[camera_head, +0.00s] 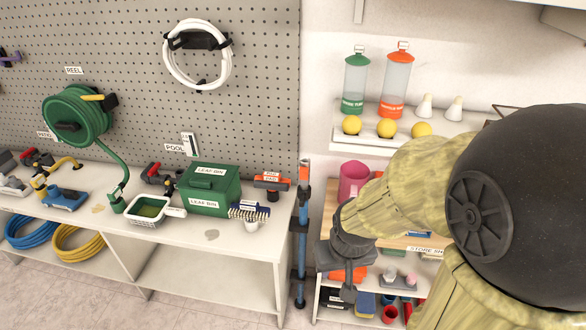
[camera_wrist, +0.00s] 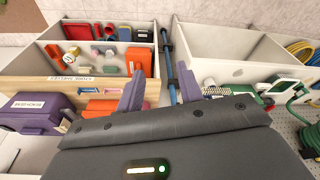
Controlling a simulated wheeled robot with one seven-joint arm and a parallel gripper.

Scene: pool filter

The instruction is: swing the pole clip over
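A blue pole (camera_head: 300,245) stands upright between the white bench and the shelf unit, with dark bands and an orange part near its top. In the wrist view the pole (camera_wrist: 172,72) runs between my two fingers, beyond them. Which part is the pole clip (camera_head: 300,226) is hard to tell; a dark bracket on the pole is the likeliest piece. My gripper (camera_wrist: 172,88) is open, its purple-grey fingers apart with nothing seen held. In the head view my gripper (camera_head: 348,282) points down, right of the pole and in front of the shelf.
The white bench (camera_head: 262,248) holds a green leaf bin (camera_head: 208,188), a basket (camera_head: 150,210) and a brush (camera_head: 248,211). A green hose reel (camera_head: 78,116) hangs on the pegboard. The shelf unit (camera_head: 330,222) with a pink jug (camera_head: 353,180) stands right of the pole.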

